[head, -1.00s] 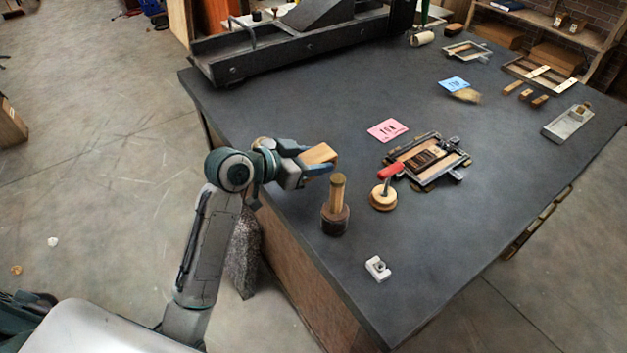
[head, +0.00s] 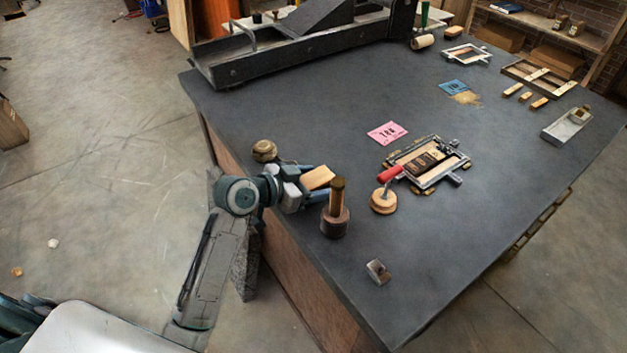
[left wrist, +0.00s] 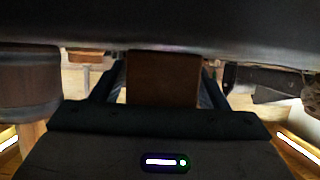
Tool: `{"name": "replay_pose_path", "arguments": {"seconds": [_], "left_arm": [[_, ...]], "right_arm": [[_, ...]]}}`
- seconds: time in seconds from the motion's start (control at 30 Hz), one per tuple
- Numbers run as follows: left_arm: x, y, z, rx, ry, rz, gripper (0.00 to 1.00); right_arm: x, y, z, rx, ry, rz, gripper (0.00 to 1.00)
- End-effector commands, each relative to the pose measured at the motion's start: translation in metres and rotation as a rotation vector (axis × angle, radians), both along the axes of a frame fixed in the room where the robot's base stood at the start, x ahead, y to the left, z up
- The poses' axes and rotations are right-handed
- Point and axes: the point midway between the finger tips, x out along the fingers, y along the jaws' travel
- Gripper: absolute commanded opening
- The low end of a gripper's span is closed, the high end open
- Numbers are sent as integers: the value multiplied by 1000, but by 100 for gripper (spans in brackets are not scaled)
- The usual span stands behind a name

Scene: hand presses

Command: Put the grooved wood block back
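My left gripper (head: 318,184) is at the near left edge of the dark table, with its fingers on either side of a light wood block (head: 317,177). It looks shut on this block. In the left wrist view the block (left wrist: 163,78) shows as a brown face between the two fingers (left wrist: 163,85). I cannot make out a groove on it. The block is close to the table top; I cannot tell whether it touches. My right gripper is in neither view.
A wooden-handled tool (head: 336,210) stands just right of the gripper. A round knob (head: 264,150) is behind it.

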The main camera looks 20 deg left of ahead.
Motion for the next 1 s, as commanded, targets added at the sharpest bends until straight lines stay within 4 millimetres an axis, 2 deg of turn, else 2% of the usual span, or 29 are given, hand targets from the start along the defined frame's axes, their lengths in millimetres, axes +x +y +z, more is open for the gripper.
{"name": "replay_pose_path", "arguments": {"seconds": [0.37, 1.0], "left_arm": [[-3, 3, 4, 2, -1, 0, 67], [-69, 54, 37, 7, 0, -2, 67]], "right_arm": [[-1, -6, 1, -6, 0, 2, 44], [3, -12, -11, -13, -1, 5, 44]]}}
